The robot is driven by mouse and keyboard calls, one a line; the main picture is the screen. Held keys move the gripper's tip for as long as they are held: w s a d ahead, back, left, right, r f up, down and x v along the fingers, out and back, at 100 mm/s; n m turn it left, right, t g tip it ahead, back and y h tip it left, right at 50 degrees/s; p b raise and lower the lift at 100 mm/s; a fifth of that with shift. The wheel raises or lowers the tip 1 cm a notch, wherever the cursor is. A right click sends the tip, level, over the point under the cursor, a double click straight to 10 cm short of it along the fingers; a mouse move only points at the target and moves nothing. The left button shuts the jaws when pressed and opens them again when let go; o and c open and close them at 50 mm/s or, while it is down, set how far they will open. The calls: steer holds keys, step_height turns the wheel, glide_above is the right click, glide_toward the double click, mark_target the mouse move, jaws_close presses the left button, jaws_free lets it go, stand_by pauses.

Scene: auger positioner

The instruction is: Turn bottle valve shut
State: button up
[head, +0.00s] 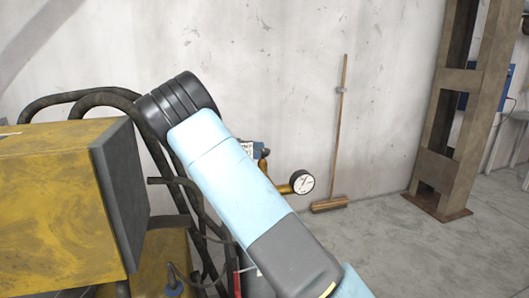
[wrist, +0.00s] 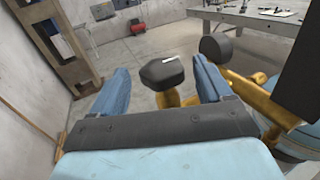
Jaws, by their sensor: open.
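The valve knob (wrist: 162,72), dark and many-sided with a white mark on top, sits on a brass stem in the wrist view. My gripper (wrist: 160,68) is open, with one blue finger on each side of the knob. A gap shows at the left finger; the right finger is closer, and I cannot tell whether it touches. In the head view my arm hides the knob and most of the bottle. Brass fittings with a round white-faced gauge (head: 302,182) show just right of my arm.
A second dark round part (wrist: 215,47), likely a gauge back, stands close by the right finger. A yellow machine (head: 60,200) with dark hoses is at left. A broom (head: 341,130) leans on the wall. A steel column (head: 455,110) stands right. A worktable (wrist: 255,18) is farther off.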

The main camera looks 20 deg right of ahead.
steer(key=v, duration=0.9)
steer(key=shift+w, duration=0.15)
